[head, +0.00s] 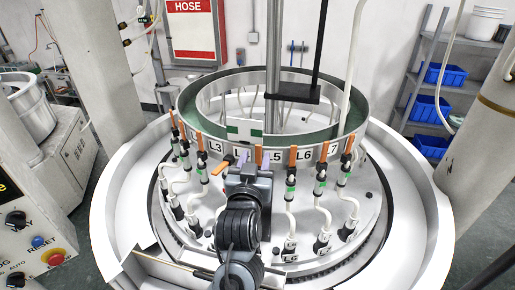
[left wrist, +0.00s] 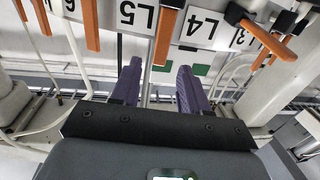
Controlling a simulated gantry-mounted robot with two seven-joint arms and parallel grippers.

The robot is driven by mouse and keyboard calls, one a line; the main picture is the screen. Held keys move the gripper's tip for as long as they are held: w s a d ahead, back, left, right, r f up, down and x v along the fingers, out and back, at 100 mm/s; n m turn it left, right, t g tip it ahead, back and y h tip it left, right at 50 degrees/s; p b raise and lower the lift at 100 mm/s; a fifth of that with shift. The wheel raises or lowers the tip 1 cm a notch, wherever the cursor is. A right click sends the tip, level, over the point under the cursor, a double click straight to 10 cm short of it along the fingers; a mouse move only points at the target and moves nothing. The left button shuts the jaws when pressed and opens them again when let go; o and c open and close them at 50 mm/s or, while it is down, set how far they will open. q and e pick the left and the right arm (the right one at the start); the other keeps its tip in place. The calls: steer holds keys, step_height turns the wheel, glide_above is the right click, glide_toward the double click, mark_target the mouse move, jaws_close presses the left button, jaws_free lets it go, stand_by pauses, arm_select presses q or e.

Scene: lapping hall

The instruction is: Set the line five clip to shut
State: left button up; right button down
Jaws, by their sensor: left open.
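The L5 label (head: 276,156) is on the pale ring wall, with the orange line five clip (head: 259,155) just left of it, partly hidden by my gripper. In the left wrist view, which is upside down, the line five clip (left wrist: 165,36) stands between the L5 and L4 labels. My left gripper (head: 254,162) is in front of this clip. Its two purple fingers (left wrist: 160,82) are apart, with the clip ahead of the gap, and nothing is held. Contact with the clip cannot be told. My right gripper is not in view.
The L4 clip (left wrist: 270,42) sticks out at a slant beside the left gripper. The L6 clip (head: 292,156) hangs close on the other side. Hoses (head: 291,200) run down below the clips. A black bar (head: 293,95) hangs above the ring's opening.

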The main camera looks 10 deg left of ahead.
mark_target(258, 149)
arm_select(q)
steer(key=shift+w+d+p, duration=0.1)
steer(key=shift+w+p, duration=0.4)
steer(key=shift+w, duration=1.4)
jaws_close()
